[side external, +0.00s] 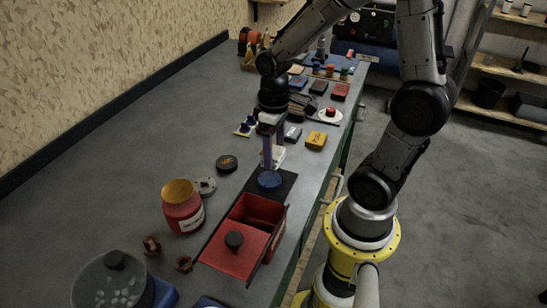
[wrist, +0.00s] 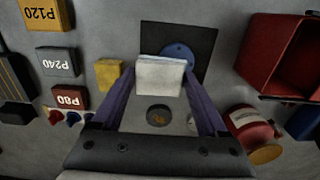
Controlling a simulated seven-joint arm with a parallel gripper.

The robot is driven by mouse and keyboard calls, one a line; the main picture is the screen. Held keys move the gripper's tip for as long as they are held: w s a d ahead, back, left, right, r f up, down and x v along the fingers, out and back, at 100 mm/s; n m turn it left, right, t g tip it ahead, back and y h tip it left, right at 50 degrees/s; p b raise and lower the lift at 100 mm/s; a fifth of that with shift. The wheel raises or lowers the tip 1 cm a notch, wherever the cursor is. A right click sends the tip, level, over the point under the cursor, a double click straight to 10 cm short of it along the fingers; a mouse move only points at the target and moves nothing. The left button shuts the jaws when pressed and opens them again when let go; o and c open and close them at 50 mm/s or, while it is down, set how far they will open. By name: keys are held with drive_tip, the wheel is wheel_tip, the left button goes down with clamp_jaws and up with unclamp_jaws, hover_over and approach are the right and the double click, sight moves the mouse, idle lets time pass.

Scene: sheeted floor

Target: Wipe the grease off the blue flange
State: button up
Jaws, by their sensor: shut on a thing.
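The blue flange (side external: 270,180) is a round blue disc on a black mat (side external: 288,186). In the wrist view, the flange (wrist: 180,52) is partly hidden behind a folded white cloth or pad (wrist: 159,78). My gripper (side external: 272,157) points down, its purple fingers closed on the white cloth, which also shows in the side view (side external: 278,155). My gripper (wrist: 160,80) has the cloth across its fingertips, by the flange's edge. I cannot tell whether the cloth touches the flange. No grease is clearly visible on the part that shows.
A red open bin (side external: 238,250) stands close in front of the mat. A red jar (side external: 183,208), a grey ring (side external: 206,186) and a dark puck (side external: 227,163) lie to the left. Labelled sanding blocks (wrist: 55,62) and a yellow block (wrist: 108,74) lie nearby.

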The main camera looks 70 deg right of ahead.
drive_tip(key=shift+r, duration=2.1)
